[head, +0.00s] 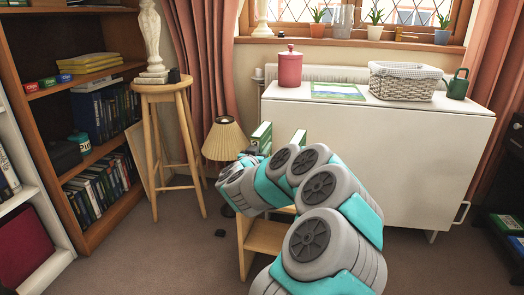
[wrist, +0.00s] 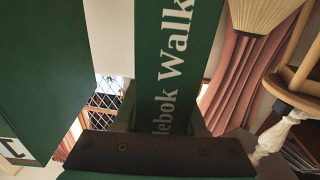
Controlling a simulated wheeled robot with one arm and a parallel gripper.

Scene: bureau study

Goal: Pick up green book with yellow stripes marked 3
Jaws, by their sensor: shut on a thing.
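In the wrist view, my gripper (wrist: 155,152) is shut on a green book (wrist: 172,60) whose spine shows part of a title, "lebok Walk", in pale letters. No yellow stripes or 3 show on the visible part of this spine. A second green book (wrist: 45,70) stands apart to its left, with part of a white mark at its edge. In the head view, two green books, a left one (head: 262,135) and a right one (head: 298,137), rise behind my arm. My arm hides their lower parts and my gripper there; I cannot tell which is held.
A lamp (head: 225,140) stands just left of the books. A small wooden stand (head: 264,236) is partly behind my arm. A wooden stool (head: 160,90) and bookcase (head: 62,130) are at left. A white cabinet (head: 430,150) with a basket (head: 404,84) is at right. Carpet (head: 165,255) is largely clear.

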